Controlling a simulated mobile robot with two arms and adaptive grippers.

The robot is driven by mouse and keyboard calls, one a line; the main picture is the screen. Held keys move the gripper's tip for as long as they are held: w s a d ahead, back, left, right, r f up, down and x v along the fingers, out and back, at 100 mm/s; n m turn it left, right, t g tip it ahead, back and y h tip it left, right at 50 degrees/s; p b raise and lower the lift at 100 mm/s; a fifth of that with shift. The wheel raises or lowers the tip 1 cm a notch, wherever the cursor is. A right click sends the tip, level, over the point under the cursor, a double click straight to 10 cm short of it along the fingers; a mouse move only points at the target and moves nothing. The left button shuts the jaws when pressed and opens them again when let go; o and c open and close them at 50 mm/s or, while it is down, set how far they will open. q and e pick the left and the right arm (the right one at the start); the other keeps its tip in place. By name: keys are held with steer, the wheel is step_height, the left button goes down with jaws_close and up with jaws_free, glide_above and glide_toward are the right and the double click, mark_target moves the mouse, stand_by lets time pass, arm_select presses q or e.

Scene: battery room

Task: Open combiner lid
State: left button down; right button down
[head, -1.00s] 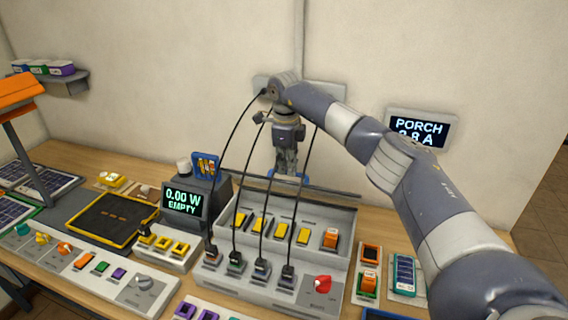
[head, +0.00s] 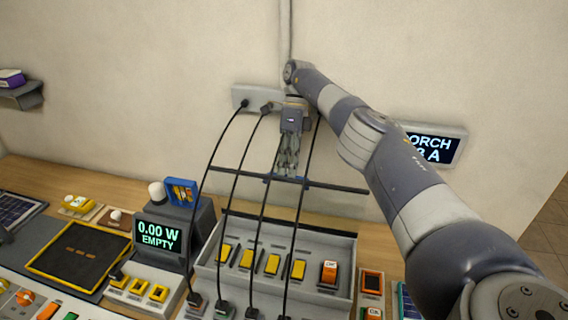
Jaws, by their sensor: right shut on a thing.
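The combiner box (head: 345,247) is a grey case on the bench, with a row of yellow fuse-like parts and one orange part inside. Its inside is in plain view. A thin dark bar (head: 335,187), seemingly the lid's edge, stands above and behind the box, in front of the wall. The lid's panel cannot be made out. My right gripper (head: 286,176) reaches down from above and is shut on the blue handle (head: 268,179) at the middle of the bar; its fingers hide part of the handle. My left gripper is not in view.
Several black cables (head: 235,175) hang from a wall socket plate (head: 247,97) to the box's front, passing near my right gripper. A display (head: 158,236) reading 0.00 W EMPTY stands left of the box. A black tray (head: 82,250) lies farther left. A wall sign (head: 433,146) is partly behind my right arm.

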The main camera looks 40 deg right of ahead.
steer(key=shift+s+d+f, duration=0.1)
steer(key=shift+s+f, duration=0.1)
steer(key=shift+f, duration=0.85)
steer(key=c, duration=1.9)
jaws_free()
steer(key=shift+c, duration=0.2)
steer(key=shift+o, duration=1.4)
steer(key=shift+w, duration=0.15)
step_height(320, 180, up, 10)
steer(key=shift+w+d+f, duration=0.15)
steer(key=shift+w+d, duration=0.1)
steer(key=shift+w, duration=0.1)
